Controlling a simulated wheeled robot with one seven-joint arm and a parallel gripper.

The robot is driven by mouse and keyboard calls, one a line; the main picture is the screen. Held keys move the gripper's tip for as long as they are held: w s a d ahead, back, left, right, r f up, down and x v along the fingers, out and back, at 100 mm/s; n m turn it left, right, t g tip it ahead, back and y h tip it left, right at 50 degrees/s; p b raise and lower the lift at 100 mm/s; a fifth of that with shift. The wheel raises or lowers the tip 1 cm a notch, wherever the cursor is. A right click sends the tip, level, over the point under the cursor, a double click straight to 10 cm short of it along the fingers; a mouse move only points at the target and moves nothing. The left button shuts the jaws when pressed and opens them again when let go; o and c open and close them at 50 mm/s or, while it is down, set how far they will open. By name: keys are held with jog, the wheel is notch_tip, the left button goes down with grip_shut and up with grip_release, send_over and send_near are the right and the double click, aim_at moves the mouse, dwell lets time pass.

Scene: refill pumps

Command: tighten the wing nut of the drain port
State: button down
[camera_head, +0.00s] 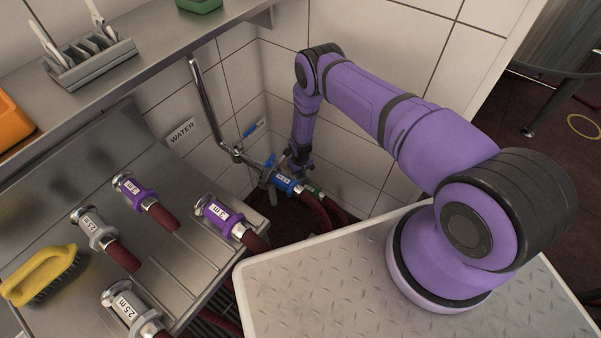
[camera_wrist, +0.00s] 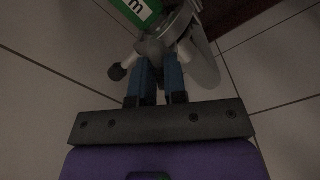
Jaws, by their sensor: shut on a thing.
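My gripper (camera_head: 297,157) reaches down beside the wall pipework in the head view. In the wrist view its two blue fingers (camera_wrist: 161,72) are shut on the wing nut (camera_wrist: 160,47) of a metal clamp. The fingers and the dark picture hide much of the nut. The clamp's round metal body (camera_wrist: 201,62) is just beyond the fingers. A coupling with a green label (camera_wrist: 140,10) sits against it, and it shows small in the head view (camera_head: 313,190). The drain port itself is mostly hidden behind the arm and the blue coupling.
A blue-labelled hose coupling (camera_head: 286,184) is close to my gripper, by the steel water pipe (camera_head: 207,103). A bench (camera_head: 185,255) at left holds several labelled hose ends and a yellow brush (camera_head: 40,272). A tiled wall (camera_head: 350,150) stands close behind the arm.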

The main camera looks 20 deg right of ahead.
jog(key=m, duration=0.4)
jog(key=shift+m, duration=2.8)
jog(key=c, duration=1.2)
grip_release()
jog(key=shift+o, duration=0.2)
jog(key=shift+r, duration=3.8)
